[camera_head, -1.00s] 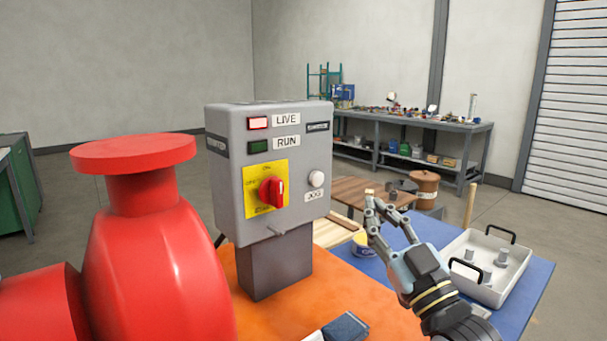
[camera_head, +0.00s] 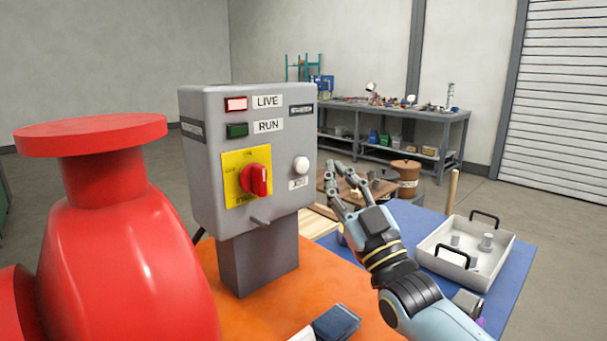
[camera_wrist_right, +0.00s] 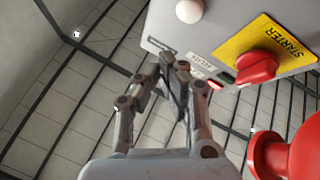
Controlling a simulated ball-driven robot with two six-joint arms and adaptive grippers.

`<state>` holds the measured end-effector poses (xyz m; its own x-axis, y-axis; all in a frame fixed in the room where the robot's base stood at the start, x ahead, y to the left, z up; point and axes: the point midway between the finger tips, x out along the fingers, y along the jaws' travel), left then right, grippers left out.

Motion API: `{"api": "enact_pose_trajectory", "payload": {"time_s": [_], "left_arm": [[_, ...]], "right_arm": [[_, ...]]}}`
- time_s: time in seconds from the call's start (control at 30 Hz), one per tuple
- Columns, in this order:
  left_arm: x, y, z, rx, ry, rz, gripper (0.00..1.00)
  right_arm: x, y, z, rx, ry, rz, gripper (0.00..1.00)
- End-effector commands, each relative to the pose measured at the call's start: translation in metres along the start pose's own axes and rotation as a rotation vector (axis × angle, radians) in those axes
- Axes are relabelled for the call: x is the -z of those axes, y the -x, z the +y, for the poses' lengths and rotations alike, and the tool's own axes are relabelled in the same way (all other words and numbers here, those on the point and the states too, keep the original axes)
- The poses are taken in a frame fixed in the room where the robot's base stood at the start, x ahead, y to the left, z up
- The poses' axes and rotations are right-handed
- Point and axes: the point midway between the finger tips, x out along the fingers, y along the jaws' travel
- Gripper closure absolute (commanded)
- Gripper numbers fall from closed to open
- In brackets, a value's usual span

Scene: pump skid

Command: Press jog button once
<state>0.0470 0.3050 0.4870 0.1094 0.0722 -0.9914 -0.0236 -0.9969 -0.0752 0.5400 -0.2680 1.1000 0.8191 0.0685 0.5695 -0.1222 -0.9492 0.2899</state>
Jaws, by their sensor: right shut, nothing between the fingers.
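The jog button (camera_head: 301,165) is a round white knob on the right of the grey starter box (camera_head: 205,140), above a small JOG label. It also shows at the top of the right wrist view (camera_wrist_right: 189,11). My right gripper (camera_head: 331,170) is shut and empty. Its fingertips are just right of the button in the head view, with a gap between them in the picture. In the right wrist view the fingertips (camera_wrist_right: 174,66) lie below the button, over the box's label side. My left gripper is out of view.
A red rotary switch (camera_head: 255,180) on a yellow plate is left of the button. The LIVE lamp (camera_head: 236,104) is lit; the RUN lamp (camera_head: 237,130) looks dark. A big red pump body (camera_head: 125,250) fills the left. A white tray (camera_head: 430,252) stands at right.

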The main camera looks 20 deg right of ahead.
Motion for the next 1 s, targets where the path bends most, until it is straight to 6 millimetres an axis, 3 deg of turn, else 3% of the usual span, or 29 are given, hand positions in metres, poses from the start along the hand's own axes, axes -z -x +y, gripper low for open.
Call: {"api": "enact_pose_trajectory", "payload": {"time_s": [0.1, 0.4, 1.0], "left_arm": [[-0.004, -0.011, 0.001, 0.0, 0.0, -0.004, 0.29], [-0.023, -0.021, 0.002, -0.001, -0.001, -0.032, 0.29], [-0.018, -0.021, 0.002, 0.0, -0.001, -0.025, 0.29]], "right_arm": [[-0.01, -0.013, -0.008, -0.002, -0.002, 0.001, 1.0], [-0.02, -0.034, -0.019, 0.0, 0.0, -0.001, 1.0], [-0.02, -0.037, -0.02, 0.0, 0.0, -0.001, 1.0]]}}
